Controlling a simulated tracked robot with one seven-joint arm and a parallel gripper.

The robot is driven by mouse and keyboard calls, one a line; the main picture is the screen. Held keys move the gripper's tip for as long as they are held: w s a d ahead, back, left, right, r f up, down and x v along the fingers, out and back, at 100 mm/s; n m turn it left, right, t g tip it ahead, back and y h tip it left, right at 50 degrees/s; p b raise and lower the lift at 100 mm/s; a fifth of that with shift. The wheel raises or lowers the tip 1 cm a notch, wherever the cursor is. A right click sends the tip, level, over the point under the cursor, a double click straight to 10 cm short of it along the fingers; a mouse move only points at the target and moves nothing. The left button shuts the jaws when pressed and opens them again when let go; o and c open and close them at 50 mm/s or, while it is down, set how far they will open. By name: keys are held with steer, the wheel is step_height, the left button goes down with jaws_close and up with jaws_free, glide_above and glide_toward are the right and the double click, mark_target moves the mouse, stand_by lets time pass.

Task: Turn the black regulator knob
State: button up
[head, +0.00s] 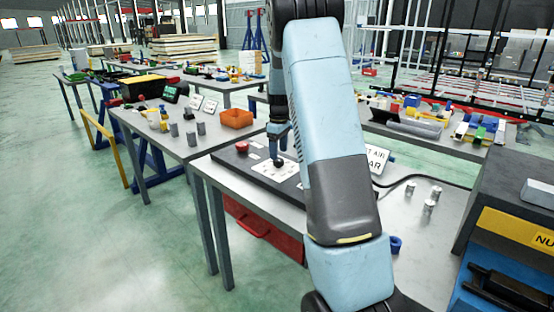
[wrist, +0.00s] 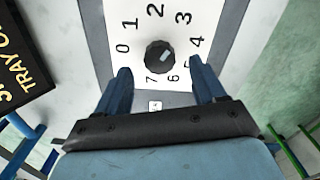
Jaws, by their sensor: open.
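The black regulator knob (wrist: 160,57) sits at the middle of a white dial plate (wrist: 127,22) printed with numbers. A light mark on the knob points to the upper right in the wrist view, toward the 4. My gripper (wrist: 160,82) is open, with one blue finger on each side below the knob in the picture and a gap to it. I cannot tell how high the fingertips are above the plate. In the head view, my gripper (head: 278,148) hangs over the panel, near the knob (head: 278,163). My arm hides part of the panel.
A red button (head: 242,147) stands on the panel left of the plate. A sign (head: 377,160) stands behind my arm. Small metal cylinders (head: 430,206) stand on the table to the right. An orange bin (head: 236,118) sits on the neighbouring table.

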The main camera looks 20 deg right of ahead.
mark_target(279, 159)
steer(key=shift+f, duration=2)
steer(key=c, duration=1)
steer(key=shift+a, duration=0.35)
steer(key=shift+c, duration=0.2)
steer(key=shift+d, duration=0.25)
